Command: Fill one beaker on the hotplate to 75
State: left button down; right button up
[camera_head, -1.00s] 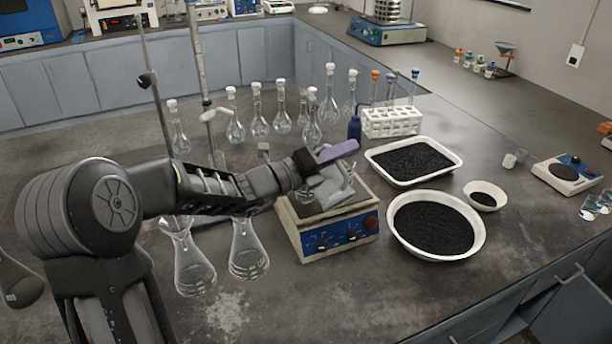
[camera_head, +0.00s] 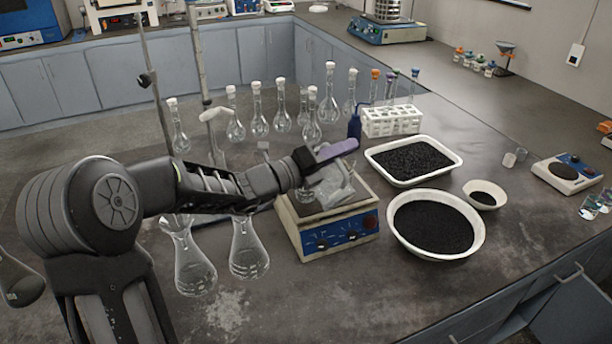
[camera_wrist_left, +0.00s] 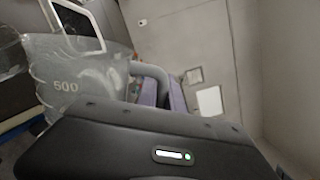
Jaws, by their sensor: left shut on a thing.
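The hotplate (camera_head: 338,233) is a cream box with a blue front panel and two dark knobs, in the middle of the bench. My left gripper (camera_head: 335,170) is above it, shut on a clear glass beaker (camera_head: 337,188). The beaker is tilted over the hotplate's top. In the left wrist view the held beaker (camera_wrist_left: 80,85) lies tilted and carries a "500" mark. A second clear glass vessel (camera_head: 306,194) shows partly beneath it at the hotplate's left side. The contents and levels cannot be read. My right gripper is not in view.
Two conical flasks (camera_head: 248,250) stand left of the hotplate. Several white-stoppered flasks (camera_head: 259,122) and a white tube rack (camera_head: 392,121) stand behind. A tray (camera_head: 458,165) and a bowl (camera_head: 398,240) of black grains lie right. The front bench is clear.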

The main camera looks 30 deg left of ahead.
aim_at(351, 186)
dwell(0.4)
pick_arm(q)
jog(key=d+f+m+b, duration=0.1)
jog(key=b, duration=0.1)
jog(key=s+f+m+b, duration=0.1)
jog(key=f+b, duration=0.1)
jog(key=b, duration=0.1)
jog(key=d+f+m+b, duration=0.1)
jog(key=m+b, duration=0.1)
jog(key=b, duration=0.1)
jog(key=shift+s+d+f, duration=0.15)
jog(key=shift+s+d, duration=0.05)
jog(key=shift+d, duration=0.1)
jog(key=shift+r+p, duration=0.45)
jog(key=shift+p, duration=0.05)
jog(key=shift+s+d+f+m+b, duration=0.2)
jog(key=shift+f+m+b, duration=0.25)
jog(key=shift+b, duration=0.3)
jog(key=s+d+f+m+g+b, duration=0.1)
jog(key=s+d+f+m+b, duration=0.2)
jog(key=b, duration=1)
jog(key=shift+d+f+m, duration=1.05)
jog(key=shift+d+m, duration=0.35)
jog(key=shift+m, duration=0.85)
